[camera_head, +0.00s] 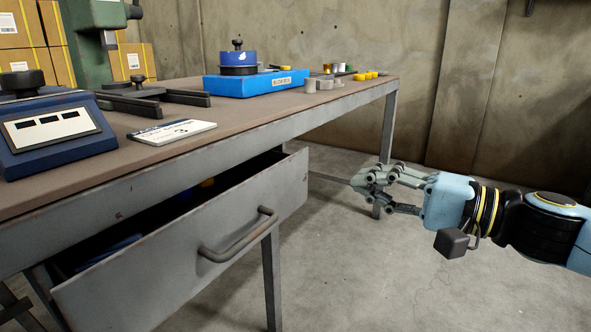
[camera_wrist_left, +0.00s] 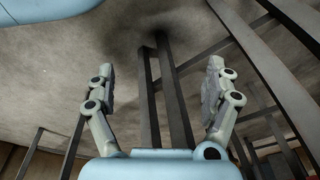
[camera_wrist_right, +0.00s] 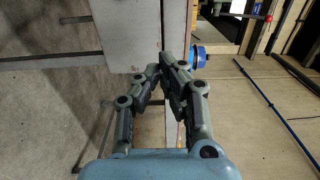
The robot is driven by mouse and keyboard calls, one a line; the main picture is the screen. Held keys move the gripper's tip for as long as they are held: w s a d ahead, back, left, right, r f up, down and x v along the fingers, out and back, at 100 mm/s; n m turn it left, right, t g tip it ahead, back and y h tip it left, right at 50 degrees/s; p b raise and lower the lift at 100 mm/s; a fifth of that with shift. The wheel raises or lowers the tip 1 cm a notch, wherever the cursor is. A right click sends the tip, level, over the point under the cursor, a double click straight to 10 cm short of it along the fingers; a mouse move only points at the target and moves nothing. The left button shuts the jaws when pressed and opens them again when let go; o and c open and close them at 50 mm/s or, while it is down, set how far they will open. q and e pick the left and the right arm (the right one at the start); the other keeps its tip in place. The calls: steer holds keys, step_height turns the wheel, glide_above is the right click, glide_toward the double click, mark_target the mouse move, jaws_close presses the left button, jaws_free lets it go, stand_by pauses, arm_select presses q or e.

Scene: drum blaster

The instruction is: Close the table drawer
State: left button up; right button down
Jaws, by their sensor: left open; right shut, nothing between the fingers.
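The table drawer (camera_head: 185,252) is pulled out from under the table top, with dark space and a few items inside. Its front panel has a curved metal handle (camera_head: 238,235). My right gripper (camera_head: 362,181) is to the right of the drawer, apart from it, with its fingers shut and empty. In the right wrist view the right gripper (camera_wrist_right: 160,62) shows its fingertips close together in front of a grey panel. My left gripper (camera_wrist_left: 158,85) is open and empty in the left wrist view, facing metal legs and floor. It is not in the head view.
The table (camera_head: 255,112) carries a blue scale-like device (camera_head: 55,140), a card (camera_head: 172,131), a blue box (camera_head: 255,83) with a round tin, and small weights. A table leg (camera_head: 271,280) stands below the drawer. The floor (camera_head: 345,270) at the right is clear.

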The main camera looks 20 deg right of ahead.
mark_target(283, 162)
steer(key=x, duration=1.1)
steer(key=shift+w+a+b, duration=0.25)
steer(key=shift+w+b, duration=0.05)
steer(key=shift+b, duration=0.1)
steer(key=shift+w+a, duration=0.2)
steer(key=shift+w, duration=0.05)
steer(key=shift+w+a, duration=0.15)
arm_select(q)
steer(key=shift+w+d+r+t, duration=0.15)
steer(key=shift+w+r, duration=0.15)
steer(key=shift+r, duration=0.2)
steer(key=shift+w+d+r+t, duration=0.15)
steer(key=shift+w+r, duration=0.1)
steer(key=shift+r, duration=0.2)
steer(key=shift+s, duration=0.1)
